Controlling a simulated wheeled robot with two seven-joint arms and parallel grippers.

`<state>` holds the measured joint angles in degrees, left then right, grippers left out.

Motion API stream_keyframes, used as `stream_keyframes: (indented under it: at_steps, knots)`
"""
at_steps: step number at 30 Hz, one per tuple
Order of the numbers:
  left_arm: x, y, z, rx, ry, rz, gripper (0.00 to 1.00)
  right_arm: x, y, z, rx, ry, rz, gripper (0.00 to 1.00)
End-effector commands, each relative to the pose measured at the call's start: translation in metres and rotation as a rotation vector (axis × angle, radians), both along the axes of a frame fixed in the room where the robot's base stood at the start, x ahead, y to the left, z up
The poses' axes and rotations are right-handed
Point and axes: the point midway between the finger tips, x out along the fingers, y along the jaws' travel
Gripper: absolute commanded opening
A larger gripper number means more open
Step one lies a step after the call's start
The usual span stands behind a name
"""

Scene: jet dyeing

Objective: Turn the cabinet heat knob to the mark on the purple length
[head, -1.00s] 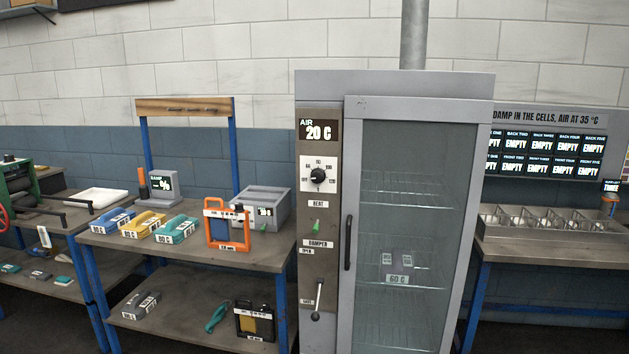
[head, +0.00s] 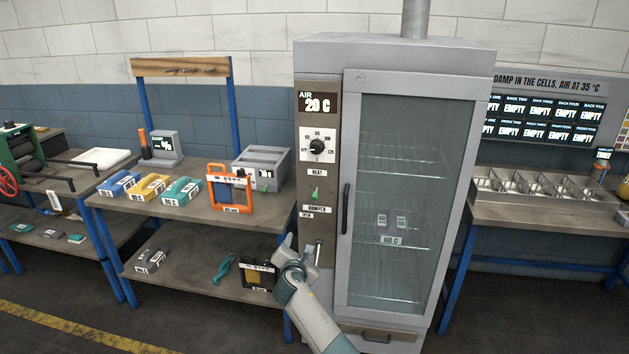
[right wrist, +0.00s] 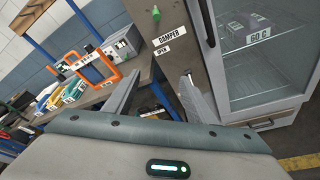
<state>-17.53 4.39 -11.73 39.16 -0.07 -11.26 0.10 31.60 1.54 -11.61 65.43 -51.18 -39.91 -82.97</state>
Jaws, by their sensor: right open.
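The heat knob (head: 316,147) is a black knob on a white dial with temperature marks, on the brown panel left of the cabinet door. Its exact pointer setting is too small to read. The display above it (head: 318,103) reads AIR 20 C. My right gripper (head: 294,250) is open and empty, well below the knob, in front of the panel's lower part; its two fingers also show in the right wrist view (right wrist: 157,88). My left gripper is out of view.
A green heat switch (head: 314,193) and a damper lever (head: 318,252) sit below the knob. The door handle (head: 346,208) stands out to the right. A bench (head: 215,210) on the left holds blue, yellow and teal packs and an orange frame (head: 230,188).

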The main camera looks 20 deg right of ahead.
Motion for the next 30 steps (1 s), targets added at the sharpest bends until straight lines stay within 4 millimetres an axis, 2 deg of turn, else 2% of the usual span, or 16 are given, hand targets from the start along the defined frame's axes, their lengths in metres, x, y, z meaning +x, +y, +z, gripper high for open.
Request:
stream_keyframes:
  at_steps: [1, 3, 6, 9, 12, 14, 30]
  knots:
    - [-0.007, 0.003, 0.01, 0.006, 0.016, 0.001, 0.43, 0.015, -0.006, 0.055, -0.087, -0.021, -0.013, 0.5]
    - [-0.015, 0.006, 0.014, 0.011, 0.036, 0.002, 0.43, 0.026, -0.014, 0.107, -0.198, -0.032, -0.035, 0.5]
    - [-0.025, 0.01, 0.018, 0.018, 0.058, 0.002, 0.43, 0.035, -0.023, 0.163, -0.319, -0.039, -0.07, 0.5]
    - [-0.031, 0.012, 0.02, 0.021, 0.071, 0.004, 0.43, 0.039, -0.028, 0.199, -0.395, -0.042, -0.097, 0.5]
    - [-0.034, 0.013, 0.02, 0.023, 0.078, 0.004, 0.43, 0.04, -0.031, 0.216, -0.431, -0.041, -0.111, 0.5]
    - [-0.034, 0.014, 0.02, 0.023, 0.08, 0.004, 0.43, 0.04, -0.032, 0.219, -0.44, -0.041, -0.113, 0.5]
    - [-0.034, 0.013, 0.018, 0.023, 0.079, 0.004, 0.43, 0.04, -0.029, 0.218, -0.439, -0.042, -0.113, 0.5]
